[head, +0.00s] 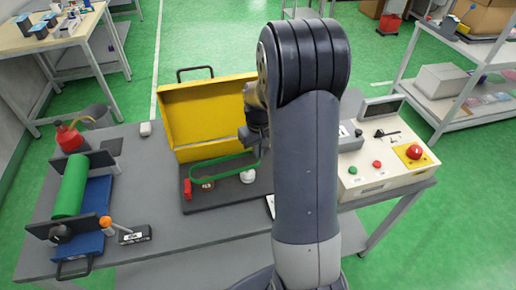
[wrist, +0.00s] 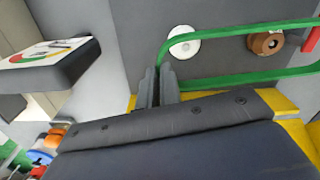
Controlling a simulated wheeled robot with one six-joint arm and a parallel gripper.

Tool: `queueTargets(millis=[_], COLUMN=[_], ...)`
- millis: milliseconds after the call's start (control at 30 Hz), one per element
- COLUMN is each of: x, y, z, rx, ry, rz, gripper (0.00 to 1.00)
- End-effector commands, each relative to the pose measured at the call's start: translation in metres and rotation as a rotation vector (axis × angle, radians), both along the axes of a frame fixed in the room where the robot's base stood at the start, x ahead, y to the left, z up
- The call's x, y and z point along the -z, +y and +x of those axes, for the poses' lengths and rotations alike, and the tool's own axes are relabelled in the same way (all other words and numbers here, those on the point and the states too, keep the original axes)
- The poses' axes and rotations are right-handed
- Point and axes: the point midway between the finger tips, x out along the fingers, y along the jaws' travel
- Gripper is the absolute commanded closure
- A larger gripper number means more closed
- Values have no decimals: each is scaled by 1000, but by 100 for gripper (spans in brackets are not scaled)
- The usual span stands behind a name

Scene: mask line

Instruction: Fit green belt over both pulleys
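The green belt (head: 222,178) is a long loop above the dark base plate (head: 225,200); its right end is raised. In the wrist view the belt (wrist: 245,84) runs from between my gripper's fingers (wrist: 158,88) toward the right edge. My gripper appears shut on this end; in the head view my arm partly hides it. The white pulley (wrist: 184,41) and the brown pulley (wrist: 265,43) stand on the plate. The white pulley (head: 248,177) is on the right in the head view, the brown one (head: 208,185) on the left. The upper strand crosses over both in the wrist view.
A red block (head: 187,188) stands at the plate's left end. The yellow cover (head: 210,115) is open behind it. A green roller (head: 70,186) is at left, a control box (head: 385,165) with a red button at right. Bare grey table lies in front of the plate.

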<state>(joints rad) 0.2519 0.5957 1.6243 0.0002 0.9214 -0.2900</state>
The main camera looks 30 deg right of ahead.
Motion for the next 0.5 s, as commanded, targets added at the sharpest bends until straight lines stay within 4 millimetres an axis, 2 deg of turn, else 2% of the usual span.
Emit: queueTargets(millis=[500], x=[39], y=[0], z=[0], rx=[1], ry=[0], rz=[0], gripper=[100])
